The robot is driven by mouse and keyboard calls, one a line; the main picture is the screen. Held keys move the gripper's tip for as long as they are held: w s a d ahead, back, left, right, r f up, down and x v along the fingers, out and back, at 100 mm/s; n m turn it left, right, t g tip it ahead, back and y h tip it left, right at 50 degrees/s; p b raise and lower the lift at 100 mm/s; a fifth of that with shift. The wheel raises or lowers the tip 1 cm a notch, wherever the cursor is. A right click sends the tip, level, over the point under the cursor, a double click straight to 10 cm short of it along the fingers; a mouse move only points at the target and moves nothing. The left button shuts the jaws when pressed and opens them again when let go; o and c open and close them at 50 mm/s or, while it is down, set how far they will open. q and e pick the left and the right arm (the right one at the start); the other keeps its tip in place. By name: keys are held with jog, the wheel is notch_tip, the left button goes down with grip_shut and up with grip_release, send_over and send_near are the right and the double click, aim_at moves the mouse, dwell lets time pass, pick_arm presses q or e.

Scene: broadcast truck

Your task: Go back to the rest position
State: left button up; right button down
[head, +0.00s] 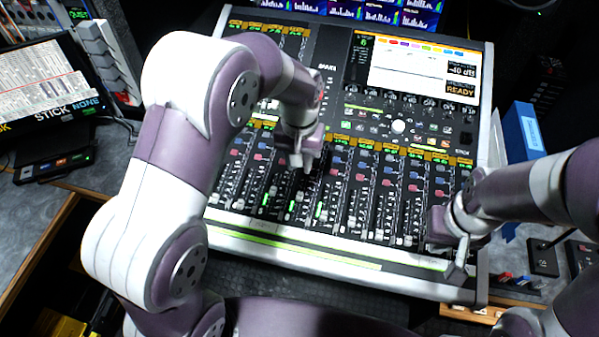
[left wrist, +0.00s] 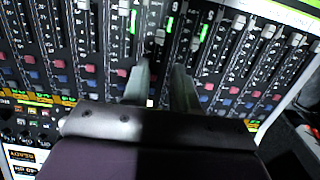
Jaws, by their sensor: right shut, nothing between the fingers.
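My left gripper (head: 305,165) hangs over the middle of the mixing console (head: 300,246), above its fader rows. In the left wrist view the two fingers (left wrist: 162,75) stand a little apart, with nothing held between them and the console's faders showing beyond. I cannot tell whether the fingertips touch the console. My right gripper (head: 459,268) is shut and empty over the console's front right corner. My left arm hides part of the console's left side.
A screen (head: 428,70) is set in the console's upper right. A tilted display (head: 45,85) and a small black box (head: 55,165) are at the left. A blue binder (head: 524,132) stands at the right, with small black control boxes (head: 543,258) below it.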

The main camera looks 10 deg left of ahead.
dwell(0.5)
pick_arm(q)
jog(key=s+a+r, duration=0.1)
jog(key=s+a, duration=0.2)
jog(key=s, duration=0.4)
jog(key=s+a+r+t, duration=0.1)
jog(key=s+a, duration=0.3)
jog(key=s, duration=0.3)
jog(key=shift+s+a, duration=0.25)
dwell(1.8)
